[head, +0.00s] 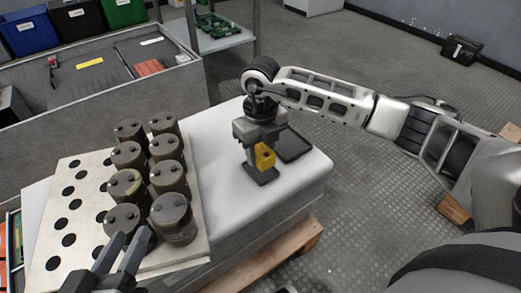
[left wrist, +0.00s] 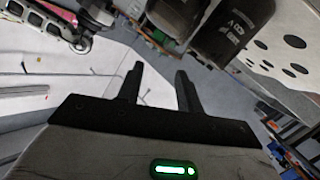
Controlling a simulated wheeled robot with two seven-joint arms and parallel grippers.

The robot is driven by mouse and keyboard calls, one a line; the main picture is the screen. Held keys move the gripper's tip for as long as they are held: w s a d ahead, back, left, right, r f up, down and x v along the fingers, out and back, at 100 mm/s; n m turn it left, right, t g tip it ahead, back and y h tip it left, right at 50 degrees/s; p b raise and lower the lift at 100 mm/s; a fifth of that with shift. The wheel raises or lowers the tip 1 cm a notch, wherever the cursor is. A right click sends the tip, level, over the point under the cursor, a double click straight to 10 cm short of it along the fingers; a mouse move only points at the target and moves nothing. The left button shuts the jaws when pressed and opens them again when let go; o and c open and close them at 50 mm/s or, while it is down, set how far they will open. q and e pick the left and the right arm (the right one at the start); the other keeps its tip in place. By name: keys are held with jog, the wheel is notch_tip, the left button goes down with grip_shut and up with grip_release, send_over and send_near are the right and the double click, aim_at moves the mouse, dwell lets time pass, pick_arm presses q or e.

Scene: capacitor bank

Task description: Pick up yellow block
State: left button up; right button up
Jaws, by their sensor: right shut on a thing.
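The yellow block (head: 264,156) is in the head view, at the right part of the white table. My right gripper (head: 260,150) reaches down over it from above and is shut on it. The gripper hides part of the block, and I cannot tell whether it still touches what lies below. My left gripper (head: 131,240) is at the bottom left of the head view, beside the front capacitors. It is open and empty, and its two parted fingers also show in the left wrist view (left wrist: 160,85).
Several dark cylindrical capacitors (head: 172,215) stand on a pale plate with holes (head: 50,225), left of the block. A dark flat tray (head: 295,146) lies right of the gripper, and another dark flat piece (head: 262,177) lies below the block. The white table's (head: 225,200) middle is clear.

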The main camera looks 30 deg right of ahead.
pick_arm(q)
jog(key=shift+s+a+f+m+g+y+p, duration=0.2)
jog(key=shift+a+f+m+g+y+p, duration=0.45)
jog(key=shift+p, duration=1.1)
pick_arm(e)
jog(key=s+a+r, duration=0.5)
jog(key=s+r, duration=0.2)
jog(key=s, duration=0.3)
jog(key=shift+s+a+r, duration=0.25)
jog(key=shift+s+r, duration=0.05)
jog(key=shift+s, duration=0.05)
pick_arm(q)
jog(key=shift+r, duration=0.15)
